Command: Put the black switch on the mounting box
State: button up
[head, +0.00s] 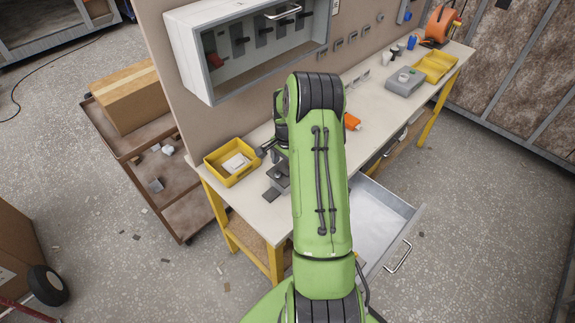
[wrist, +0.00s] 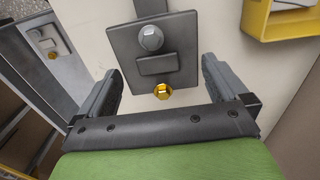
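My gripper (wrist: 160,82) is open, with its two fingers wide apart and nothing seen held between them. A dark grey fixture (wrist: 163,65) with a flat plate, a raised rectangular block, a silver bolt and a brass bolt lies just beyond the fingertips. It also shows on the bench in the head view (head: 272,193), beside my arm. I cannot tell whether it is the mounting box. No black switch can be made out for sure; my arm hides part of the bench. A yellow bin (head: 211,170) with a white piece in it stands left of the gripper; its corner shows in the wrist view (wrist: 252,28).
The bench (head: 244,208) has an open drawer (head: 380,222) at its front right. A glass-fronted cabinet (head: 190,62) hangs above. A grey box (head: 404,84) and another yellow bin (head: 435,68) stand farther right. A brown cart with a cardboard box (head: 130,98) is left.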

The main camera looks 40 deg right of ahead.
aim_at(288, 170)
notch_tip(288, 170, up, 12)
jog(key=p, duration=0.1)
jog(key=s+a+r+n+t+h, duration=0.1)
jog(key=s+a+r+n+t, duration=0.1)
jog(key=a+r+n, duration=0.7)
jog(key=s+a+r+n+t, duration=0.1)
jog(key=s+a+r+n, duration=0.2)
jog(key=s+a, duration=0.6)
jog(key=s+a+r+n+t+y, duration=0.1)
jog(key=s+a+r+n+t, duration=0.1)
jog(key=s+a+n, duration=0.3)
jog(key=s+a+r, duration=0.1)
jog(key=s+a, duration=0.3)
jog(key=shift+a+r+n+t, duration=0.15)
jog(key=shift+a+n+t, duration=0.1)
jog(key=shift+n+t, duration=0.05)
jog(key=shift+s, duration=0.1)
